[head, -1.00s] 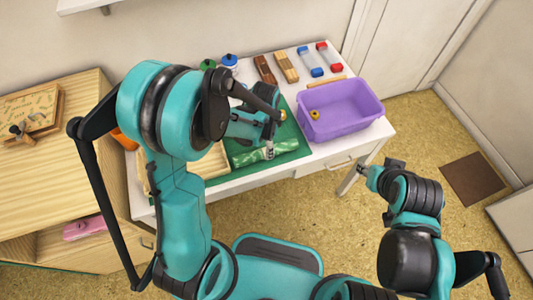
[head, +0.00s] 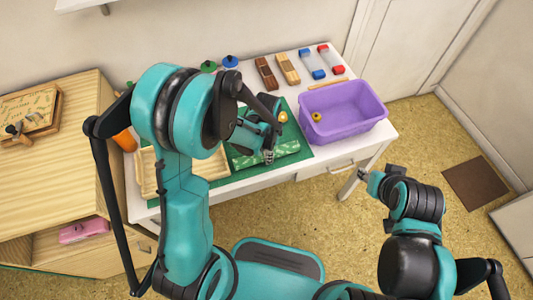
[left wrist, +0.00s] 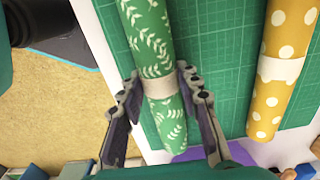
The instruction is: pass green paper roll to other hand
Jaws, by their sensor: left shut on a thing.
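The green paper roll with white leaf prints and a pale band lies over the green cutting mat (head: 293,113), partly hidden by my left arm in the head view. The roll (left wrist: 149,30) fills the middle of the left wrist view. My left gripper (head: 268,157) is shut on it, with one finger on each side near the band; the gripper also shows in the left wrist view (left wrist: 165,90). I cannot tell whether the roll touches the mat. My right gripper (head: 367,176) is apart from the roll, right of the table's front edge; its fingers are too small to read.
A yellow dotted roll (left wrist: 280,65) lies beside the green one. A purple basket (head: 345,125) stands at the table's right, and a wooden tray (head: 212,166) at its left. Open floor lies before the table.

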